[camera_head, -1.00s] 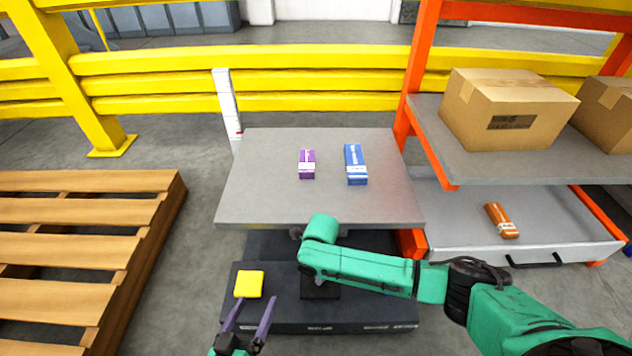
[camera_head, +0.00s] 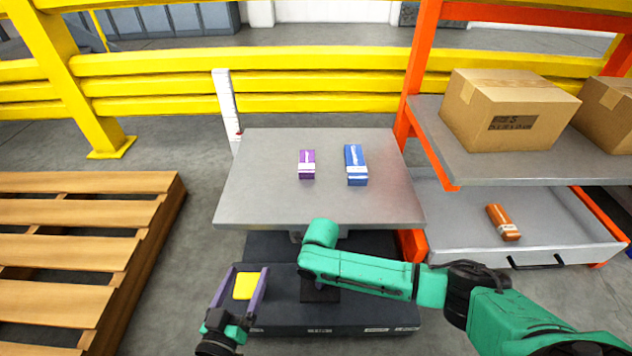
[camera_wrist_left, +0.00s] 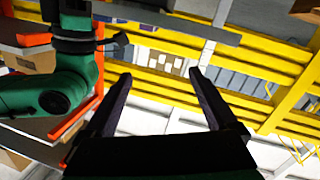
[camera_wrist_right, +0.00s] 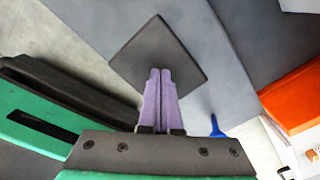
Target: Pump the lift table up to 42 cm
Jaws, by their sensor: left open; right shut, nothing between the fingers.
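The lift table (camera_head: 250,200) has a grey top above a dark base (camera_head: 270,318). A white upright post (camera_head: 226,98) with a small red mark stands behind it; no readable height shows. A yellow pad (camera_head: 244,287) sits at the base's left. My left gripper (camera_head: 247,270) is open, its fingers on either side of the yellow pad in the head view; contact cannot be told. My right gripper (camera_wrist_right: 160,72) is shut and empty, its tips over a dark square pad (camera_wrist_right: 165,48) in the right wrist view. My right arm hides that gripper in the head view.
A purple box (camera_head: 307,164) and a blue box (camera_head: 355,165) lie on the table top. A wooden pallet (camera_head: 90,236) is at left. An orange shelf rack with cartons (camera_head: 508,110) and an open drawer (camera_head: 470,233) stands at right. Yellow rails (camera_head: 300,85) run behind.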

